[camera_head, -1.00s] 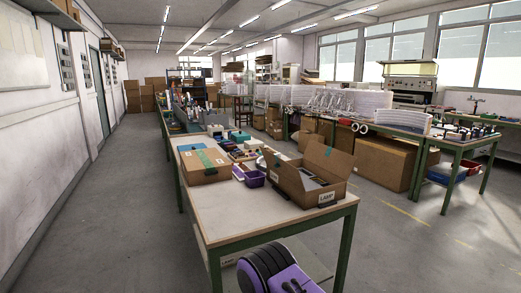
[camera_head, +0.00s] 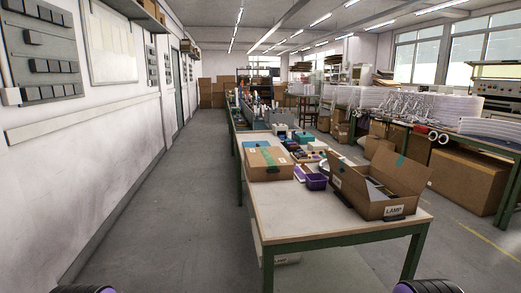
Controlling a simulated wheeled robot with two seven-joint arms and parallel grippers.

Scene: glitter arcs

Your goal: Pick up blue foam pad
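A flat blue piece (camera_head: 257,144), which looks like the blue foam pad, lies at the left side of the near table, just behind a closed cardboard box (camera_head: 268,164). The box hides part of its front edge. Neither of my grippers shows. Only small purple and black parts of my own arms show at the bottom edge, left and right, well short of the pad.
The near table (camera_head: 310,218) has a bare front left area. An open cardboard box (camera_head: 385,207) marked LAMP stands at its right front, with a purple bin (camera_head: 316,182) beside it. Clear floor (camera_head: 175,220) runs along the left, beside the wall.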

